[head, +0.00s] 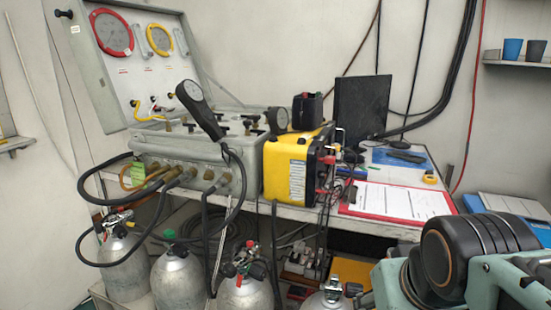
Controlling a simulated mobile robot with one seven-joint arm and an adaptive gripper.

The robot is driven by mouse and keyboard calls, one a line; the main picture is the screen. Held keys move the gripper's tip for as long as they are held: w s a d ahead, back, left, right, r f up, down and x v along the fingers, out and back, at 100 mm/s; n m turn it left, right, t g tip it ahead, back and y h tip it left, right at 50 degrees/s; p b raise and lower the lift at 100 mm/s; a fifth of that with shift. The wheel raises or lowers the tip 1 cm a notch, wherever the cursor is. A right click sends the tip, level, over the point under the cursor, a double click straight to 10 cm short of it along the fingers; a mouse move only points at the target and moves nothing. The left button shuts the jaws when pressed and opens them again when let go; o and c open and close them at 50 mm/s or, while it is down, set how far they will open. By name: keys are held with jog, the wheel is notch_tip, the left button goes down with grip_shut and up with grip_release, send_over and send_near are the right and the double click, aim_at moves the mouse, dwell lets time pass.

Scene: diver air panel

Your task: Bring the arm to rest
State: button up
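Part of my own arm (480,255) shows at the lower right, in teal and black, in front of the bench's right end. Its black rounded joint housing is the nearest part to the camera. My gripper is not in view, so I cannot see its fingers or whether it holds anything. The grey air panel case (205,150) stands on the bench with its lid (125,60) open. The lid carries a red-rimmed and a yellow-rimmed gauge.
A yellow box (295,168), a black monitor-like panel (360,108) and a red clipboard (400,203) with paper are on the bench. Several grey cylinders (180,278) with hoses stand below its front edge. Two cups (512,49) sit on a shelf at upper right.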

jog(key=s+a+f+b, duration=0.1)
jog(key=s+a+f, duration=0.1)
jog(key=a+f, duration=0.15)
notch_tip(320, 180, up, 33)
jog(key=a+g+y+p, duration=0.1)
jog(key=p, duration=3.2)
jog(key=shift+s, duration=0.25)
jog(key=shift+s+a, duration=0.1)
jog(key=shift+a, duration=0.05)
